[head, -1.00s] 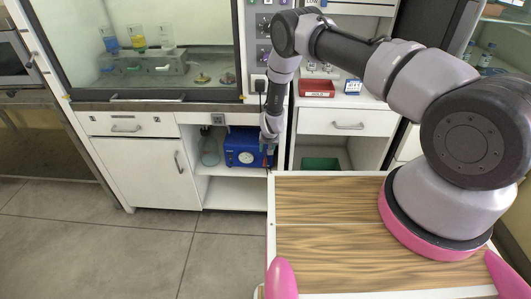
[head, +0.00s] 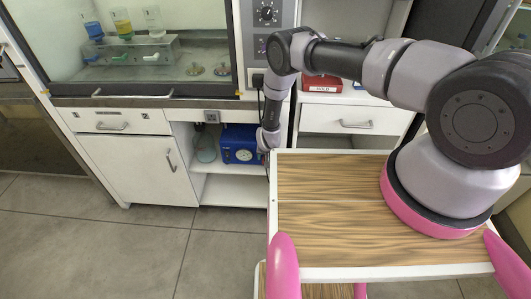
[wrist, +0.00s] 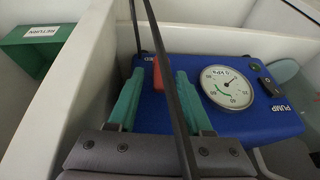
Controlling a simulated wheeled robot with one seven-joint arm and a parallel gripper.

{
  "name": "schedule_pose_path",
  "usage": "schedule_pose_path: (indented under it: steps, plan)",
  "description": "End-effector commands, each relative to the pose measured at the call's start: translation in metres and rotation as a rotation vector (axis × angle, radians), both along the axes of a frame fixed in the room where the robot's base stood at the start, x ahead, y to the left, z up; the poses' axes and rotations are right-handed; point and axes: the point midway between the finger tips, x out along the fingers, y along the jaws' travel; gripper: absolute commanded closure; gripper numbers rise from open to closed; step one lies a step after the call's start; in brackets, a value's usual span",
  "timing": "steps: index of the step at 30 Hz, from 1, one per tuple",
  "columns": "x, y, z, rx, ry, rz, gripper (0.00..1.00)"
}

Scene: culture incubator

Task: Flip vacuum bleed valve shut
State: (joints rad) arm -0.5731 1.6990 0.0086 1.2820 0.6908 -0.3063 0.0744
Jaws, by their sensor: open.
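The blue vacuum pump (head: 238,150) stands in the open bay under the hood; it fills much of the wrist view (wrist: 228,122). Its round gauge (wrist: 227,88) is on its face. A small red lever (wrist: 158,76) stands by a partly covered label ending in "ED"; it looks like the bleed valve handle. My gripper (wrist: 158,84) has green fingers, open, one on each side of the red lever in the picture. I cannot tell whether they touch it. In the head view my wrist reaches beside the pump, and the fingers are hard to see.
A dark cable (wrist: 172,85) crosses in front of the gripper. A white partition (wrist: 75,85) stands close on the left, with a green "RETURN" bin (wrist: 38,48) beyond it. A black switch (wrist: 269,87) is on the pump's right. A glass flask (head: 205,150) stands left of the pump.

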Motion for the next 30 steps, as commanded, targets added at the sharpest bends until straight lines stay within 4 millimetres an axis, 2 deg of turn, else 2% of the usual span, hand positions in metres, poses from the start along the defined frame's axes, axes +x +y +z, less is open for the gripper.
schedule_pose_path:
  steps: [9,13,20,30]
  plan:
    - [-0.0016,0.0008,-0.0022,0.001,-0.001,0.000,0.50]
    - [-0.0016,0.0007,-0.0021,0.000,-0.001,-0.001,1.00]
    - [-0.0025,0.0006,-0.0030,-0.007,0.001,0.001,1.00]
    - [-0.0057,-0.0015,-0.0071,-0.102,0.010,0.002,1.00]
